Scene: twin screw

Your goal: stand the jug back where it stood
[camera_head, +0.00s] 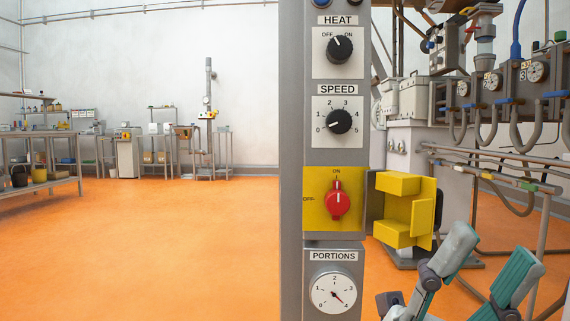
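I cannot make out a jug in this view.
A grey control column (291,150) with HEAT, SPEED and PORTIONS dials and a red switch (338,201) stands close in front. A yellow bracket (398,184) juts from its right side. Piped machinery (410,140) fills the right. Orange floor (150,240) is clear at left; benches (50,187) stand far back.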

